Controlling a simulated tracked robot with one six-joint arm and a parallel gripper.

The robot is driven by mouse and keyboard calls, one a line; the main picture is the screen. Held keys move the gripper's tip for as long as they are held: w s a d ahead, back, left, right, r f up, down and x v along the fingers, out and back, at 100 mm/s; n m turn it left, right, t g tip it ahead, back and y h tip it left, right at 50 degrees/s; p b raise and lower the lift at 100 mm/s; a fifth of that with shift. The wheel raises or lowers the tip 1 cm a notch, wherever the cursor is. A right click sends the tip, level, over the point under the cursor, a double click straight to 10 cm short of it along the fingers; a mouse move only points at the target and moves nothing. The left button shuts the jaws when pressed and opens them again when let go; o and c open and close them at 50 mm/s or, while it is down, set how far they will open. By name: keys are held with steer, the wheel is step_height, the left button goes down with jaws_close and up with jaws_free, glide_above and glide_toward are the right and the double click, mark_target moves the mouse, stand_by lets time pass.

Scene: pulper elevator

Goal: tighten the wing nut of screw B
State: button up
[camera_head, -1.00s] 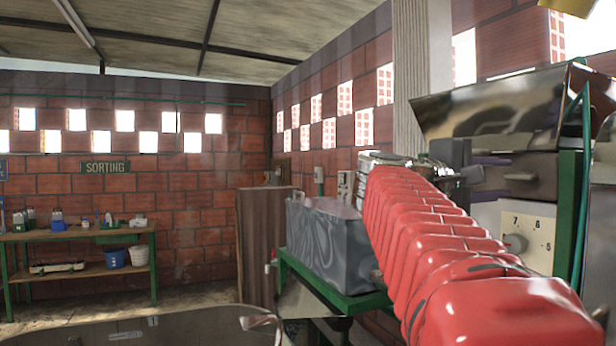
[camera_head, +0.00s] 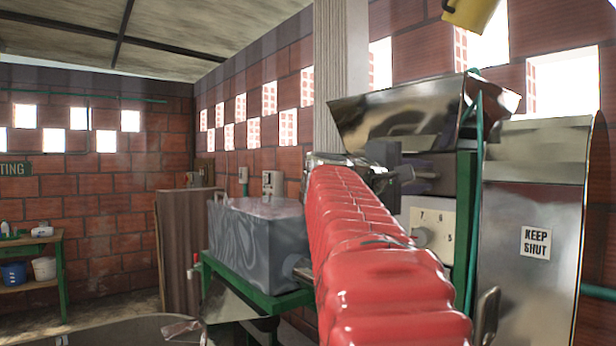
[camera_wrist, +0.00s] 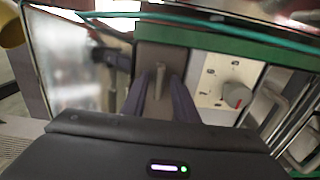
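My gripper (camera_wrist: 158,88) shows in the wrist view with two dark purple fingers standing apart, so it is open. Beyond and between the fingers, a small upright pale bar (camera_wrist: 159,72) stands on a grey-brown block; it may be a wing nut, but no letter shows and I cannot tell whether it belongs to screw B. The fingers do not visibly close on it. In the head view my gripper (camera_head: 414,176) is at the machine, left of the green post, and its tips are partly hidden. No screw can be made out there.
A green post (camera_head: 465,215), a metal hopper (camera_head: 395,115) and a "KEEP SHUT" panel (camera_head: 535,205) are close. A grey tank (camera_head: 255,240) stands left.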

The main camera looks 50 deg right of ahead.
jaws_close()
steer(key=shift+s+a+f, duration=0.1)
steer(key=shift+a, duration=0.1)
steer(key=shift+d, duration=0.2)
steer(key=shift+m, duration=0.4)
steer(key=shift+w+d+f+m, duration=0.1)
steer(key=shift+w+m, duration=0.05)
steer(key=shift+m, duration=2.7)
steer(key=shift+w+a+f+m, duration=0.1)
steer(key=shift+w+f+m, duration=0.05)
steer(key=shift+m, duration=2.75)
steer(key=shift+w+d+f+m, duration=0.1)
steer(key=shift+w+m, duration=0.05)
steer(key=shift+m, duration=2.7)
